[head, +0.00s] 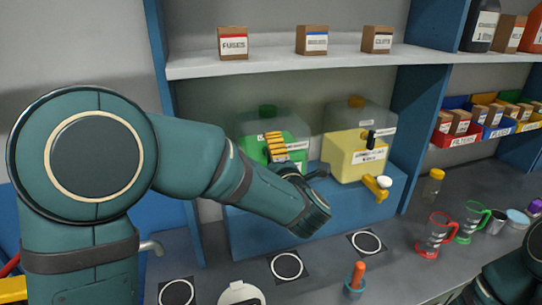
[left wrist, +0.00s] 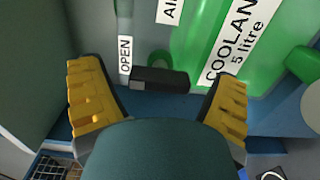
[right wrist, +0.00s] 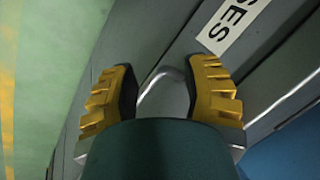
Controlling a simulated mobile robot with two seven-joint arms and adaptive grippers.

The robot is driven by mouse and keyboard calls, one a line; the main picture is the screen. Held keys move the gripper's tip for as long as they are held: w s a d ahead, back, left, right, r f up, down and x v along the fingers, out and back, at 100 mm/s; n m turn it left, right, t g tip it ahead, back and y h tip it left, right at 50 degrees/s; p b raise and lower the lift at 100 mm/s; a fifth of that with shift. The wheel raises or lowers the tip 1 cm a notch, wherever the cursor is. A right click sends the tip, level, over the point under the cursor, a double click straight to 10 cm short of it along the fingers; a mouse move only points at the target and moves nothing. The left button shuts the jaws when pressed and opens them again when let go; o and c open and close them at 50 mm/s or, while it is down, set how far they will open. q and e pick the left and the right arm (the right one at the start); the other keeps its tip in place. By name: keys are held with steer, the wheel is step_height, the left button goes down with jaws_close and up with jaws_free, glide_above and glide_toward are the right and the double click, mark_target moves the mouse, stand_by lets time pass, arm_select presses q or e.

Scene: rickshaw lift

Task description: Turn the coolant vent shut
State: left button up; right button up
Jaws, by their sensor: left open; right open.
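The green coolant container (head: 266,121) stands on a blue stand under the shelf. My left arm partly hides its front in the head view. In the left wrist view, its label (left wrist: 240,38) reads "COOLANT 5 litre". A short dark vent lever (left wrist: 160,79) lies roughly crosswise between my left fingers, beside a tag (left wrist: 125,55) reading "OPEN". My left gripper (head: 276,146) is open in front of the container, its fingers apart on either side of the lever. My right gripper (right wrist: 165,85) is open, with a grey metal handle (right wrist: 160,78) between or beyond its fingers; I cannot tell whether they touch.
A yellow-filled container (head: 350,150) with a dark lever and a yellow tap (head: 377,187) stands to the right. Red (head: 436,234) and green (head: 472,225) jugs and a small bottle (head: 433,186) stand on the right counter. An orange-handled tool (head: 357,274) stands at the front.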

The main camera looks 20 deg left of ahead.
arm_select(q)
steer(key=shift+w, duration=0.1)
steer(key=shift+c, duration=0.3)
steer(key=c, duration=1.1)
steer(key=m+p, duration=0.1)
steer(key=m, duration=0.3)
steer(key=shift+m, duration=0.3)
steer(key=m+p, duration=0.1)
steer(key=m, duration=0.2)
steer(key=shift+m, duration=0.4)
steer(key=m+p, duration=0.4)
steer(key=m, duration=0.2)
steer(key=shift+m+p, duration=1.1)
steer(key=shift+m, duration=0.7)
steer(key=shift+f, duration=0.1)
